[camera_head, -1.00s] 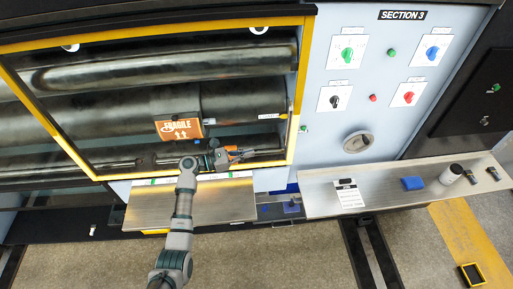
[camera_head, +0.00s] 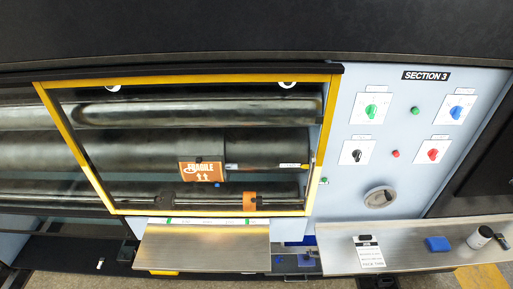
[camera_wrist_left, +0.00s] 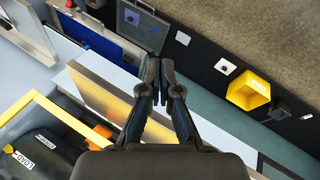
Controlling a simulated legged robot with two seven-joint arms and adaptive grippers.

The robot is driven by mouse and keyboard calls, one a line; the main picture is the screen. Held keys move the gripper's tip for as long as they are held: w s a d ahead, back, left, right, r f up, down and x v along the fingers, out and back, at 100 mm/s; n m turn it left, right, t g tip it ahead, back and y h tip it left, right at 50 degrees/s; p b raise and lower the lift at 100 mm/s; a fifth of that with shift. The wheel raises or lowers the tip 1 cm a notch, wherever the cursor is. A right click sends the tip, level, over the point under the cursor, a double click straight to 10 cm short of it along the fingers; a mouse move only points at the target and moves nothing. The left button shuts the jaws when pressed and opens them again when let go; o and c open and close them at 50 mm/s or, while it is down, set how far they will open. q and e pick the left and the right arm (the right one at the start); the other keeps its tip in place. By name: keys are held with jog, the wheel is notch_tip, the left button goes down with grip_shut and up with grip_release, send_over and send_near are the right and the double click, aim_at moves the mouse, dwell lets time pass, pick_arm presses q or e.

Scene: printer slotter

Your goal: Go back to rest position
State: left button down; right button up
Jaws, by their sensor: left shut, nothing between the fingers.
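My left gripper (camera_wrist_left: 157,90) shows in the left wrist view. Its two dark fingers are shut with their tips together and nothing between them. It hangs in the air above the metal shelf (camera_wrist_left: 100,98) in front of the printer. No arm or gripper of mine shows in the head view. The printer's yellow window frame (camera_head: 180,78) and its dark rollers (camera_head: 140,150) show there, with an orange FRAGILE label (camera_head: 201,171) and an orange part (camera_head: 249,201) on the lower rod.
The control panel with knobs and a round dial (camera_head: 380,197) stands on the right. A side shelf (camera_head: 410,258) holds a blue block (camera_head: 437,244) and a white cylinder (camera_head: 480,237). The front metal shelf (camera_head: 203,247) is bare. A yellow bin (camera_wrist_left: 248,90) is in the wrist view.

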pick_arm(q)
jog(key=s+a+r+m+y, duration=0.2)
jog(key=s+a+m+y, duration=0.25)
jog(key=s+a, duration=0.5)
jog(key=s+f+m+g+b, duration=0.1)
jog(key=s+f, duration=0.1)
jog(key=f, duration=1.3)
jog(key=s+f+b, duration=0.2)
jog(key=f, duration=1.3)
jog(key=s+a+f+g+b, duration=0.1)
jog(key=s+a+f, duration=0.1)
jog(key=s+f, duration=1.4)
pick_arm(e)
jog(key=f, duration=0.1)
jog(key=a+f, duration=0.2)
jog(key=f, duration=0.1)
